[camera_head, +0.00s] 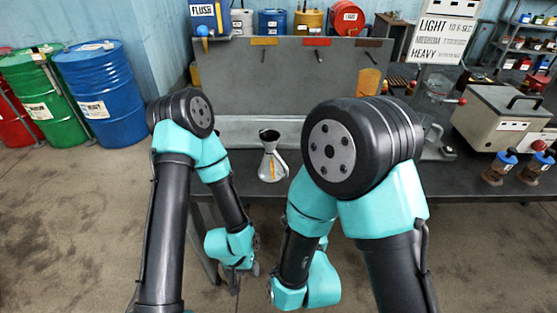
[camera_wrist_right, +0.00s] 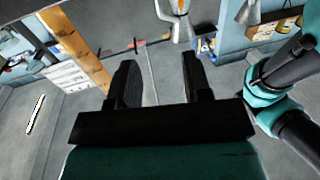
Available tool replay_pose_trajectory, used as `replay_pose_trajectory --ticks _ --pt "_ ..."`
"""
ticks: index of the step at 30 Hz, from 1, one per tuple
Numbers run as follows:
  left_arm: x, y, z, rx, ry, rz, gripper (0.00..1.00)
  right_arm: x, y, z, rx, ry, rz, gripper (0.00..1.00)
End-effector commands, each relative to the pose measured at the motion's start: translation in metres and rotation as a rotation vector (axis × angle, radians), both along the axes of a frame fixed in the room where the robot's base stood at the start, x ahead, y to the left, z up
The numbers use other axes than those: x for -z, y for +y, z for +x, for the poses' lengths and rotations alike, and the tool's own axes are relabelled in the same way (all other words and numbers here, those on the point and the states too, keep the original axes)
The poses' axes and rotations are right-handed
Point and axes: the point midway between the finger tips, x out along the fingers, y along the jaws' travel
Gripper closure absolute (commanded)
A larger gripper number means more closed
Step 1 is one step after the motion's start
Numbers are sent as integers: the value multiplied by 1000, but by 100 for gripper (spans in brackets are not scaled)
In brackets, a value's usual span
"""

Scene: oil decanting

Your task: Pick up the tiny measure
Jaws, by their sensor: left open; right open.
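A metal conical measure (camera_head: 268,163) with a dark open top, a side handle and a yellow strip stands upright on the grey bench; I cannot tell whether it is the tiny measure. A metal vessel with a yellow strip also shows at the top of the right wrist view (camera_wrist_right: 181,28). My left gripper (camera_head: 245,277) hangs low in front of the bench, apart from the measure, open and empty. My right gripper (camera_wrist_right: 158,72) is open with nothing between its fingers; in the head view it is hidden behind my own arm.
The bench (camera_head: 460,187) has an upright back panel (camera_head: 285,80) with coloured labels. A boxy instrument (camera_head: 500,115) and two small blue-topped bottles (camera_head: 500,167) stand at the right. Blue (camera_head: 100,95) and green (camera_head: 42,100) drums stand on the floor at left.

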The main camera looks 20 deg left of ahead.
Motion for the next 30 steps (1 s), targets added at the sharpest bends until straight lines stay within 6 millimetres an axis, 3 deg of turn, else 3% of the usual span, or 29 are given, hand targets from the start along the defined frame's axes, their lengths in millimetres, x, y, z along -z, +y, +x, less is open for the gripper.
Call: replay_pose_trajectory --ticks 11,30 --pt "0 0 0 0 0 0 57 1 4 9 1 3 1 55" --pt "0 0 0 0 0 0 57 1 51 100 2 2 0 55"
